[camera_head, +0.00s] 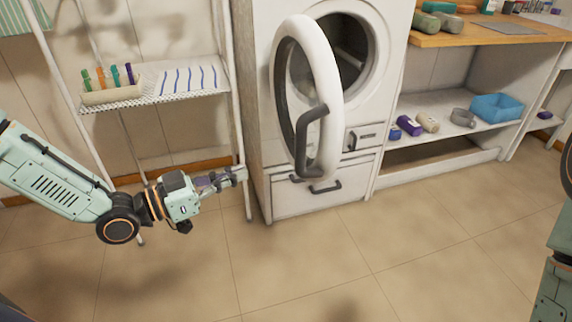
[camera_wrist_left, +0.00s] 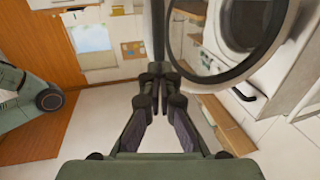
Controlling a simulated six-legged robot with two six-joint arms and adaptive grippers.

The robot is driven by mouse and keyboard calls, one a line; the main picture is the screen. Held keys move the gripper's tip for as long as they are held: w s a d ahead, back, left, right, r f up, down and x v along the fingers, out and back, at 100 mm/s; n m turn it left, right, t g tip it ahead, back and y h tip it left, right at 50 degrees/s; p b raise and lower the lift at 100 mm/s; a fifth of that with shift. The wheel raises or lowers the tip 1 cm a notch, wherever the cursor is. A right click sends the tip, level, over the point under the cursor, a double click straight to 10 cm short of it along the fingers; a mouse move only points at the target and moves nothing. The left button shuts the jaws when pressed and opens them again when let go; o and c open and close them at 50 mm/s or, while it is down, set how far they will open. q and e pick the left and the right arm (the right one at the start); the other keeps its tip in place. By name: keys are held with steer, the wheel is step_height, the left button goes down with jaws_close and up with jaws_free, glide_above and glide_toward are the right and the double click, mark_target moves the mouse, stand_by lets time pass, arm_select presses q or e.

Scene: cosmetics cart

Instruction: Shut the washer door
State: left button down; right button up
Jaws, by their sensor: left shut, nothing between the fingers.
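The white washer (camera_head: 258,130) stands at the back, with its round door (camera_head: 333,78) swung wide open toward me. The door has a white rim and a dark handle. Behind it the drum opening (camera_head: 352,50) shows dark and partly covered by the door. My left gripper (camera_head: 240,174) is shut and empty, left of the door and lower, apart from it in the head view. In the left wrist view the door (camera_wrist_left: 270,62) fills the upper right, close beyond the shut fingertips (camera_wrist_left: 160,75); I cannot tell whether they touch. My right gripper is not in view.
A wire rack (camera_head: 185,82) with a striped cloth and several small bottles (camera_head: 112,76) stands left of the washer. On the right, a wooden-topped bench (camera_head: 440,40) has a lower shelf with a blue bin (camera_head: 497,107). The tiled floor (camera_head: 300,255) in front is clear.

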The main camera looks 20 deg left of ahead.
mark_target(296, 154)
arm_select(q)
steer(key=b+x, duration=0.5)
steer(key=x, duration=0.4)
steer(key=shift+d+f, duration=0.2)
steer(key=shift+b+x, duration=0.35)
steer(key=shift+x, duration=0.6)
steer(key=shift+r, duration=0.15)
steer(key=shift+d, duration=0.1)
